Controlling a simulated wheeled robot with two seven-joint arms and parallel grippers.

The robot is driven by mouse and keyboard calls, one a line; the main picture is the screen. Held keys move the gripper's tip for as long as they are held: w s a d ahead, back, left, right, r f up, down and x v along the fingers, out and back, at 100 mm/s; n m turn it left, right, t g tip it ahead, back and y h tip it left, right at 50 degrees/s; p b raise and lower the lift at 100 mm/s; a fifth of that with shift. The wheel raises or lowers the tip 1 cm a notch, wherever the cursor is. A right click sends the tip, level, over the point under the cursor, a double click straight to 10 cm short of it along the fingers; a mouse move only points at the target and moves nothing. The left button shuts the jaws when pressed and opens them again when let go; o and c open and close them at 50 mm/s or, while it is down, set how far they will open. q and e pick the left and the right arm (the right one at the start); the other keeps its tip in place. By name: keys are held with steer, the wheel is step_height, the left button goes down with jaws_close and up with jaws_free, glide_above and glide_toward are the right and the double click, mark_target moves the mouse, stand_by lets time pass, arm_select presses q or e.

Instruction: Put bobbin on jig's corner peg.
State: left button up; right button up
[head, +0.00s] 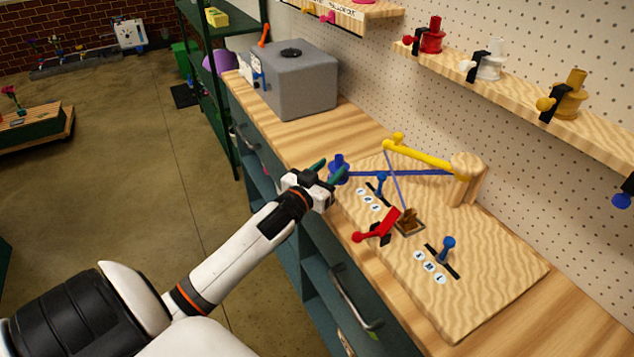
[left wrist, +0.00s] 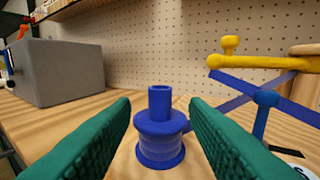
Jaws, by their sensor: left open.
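The blue bobbin (head: 339,167) stands upright near the far left corner of the wooden jig board (head: 480,275). In the left wrist view the bobbin (left wrist: 160,140) is centred between the two green fingers, with gaps on both sides. A narrower blue tube rises from its top; I cannot tell whether a peg is inside it. My left gripper (head: 330,170) is open around the bobbin, not gripping it. A blue ribbon (head: 405,173) runs from the bobbin across the jig. A blue peg (head: 380,184) stands on the jig nearby. My right gripper is not in view.
A yellow arm (head: 425,156) reaches from a wooden post (head: 466,180) over the jig. A red-handled clamp (head: 378,228) and another blue peg (head: 446,248) stand on the board. A grey box (head: 305,80) is farther back. Coloured spools hang on the wall shelf (head: 530,100).

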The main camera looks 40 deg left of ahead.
arm_select(q)
steer(key=s, duration=0.5)
steer(key=shift+s+d, duration=0.1)
steer(key=shift+d, duration=0.1)
stand_by(0.3)
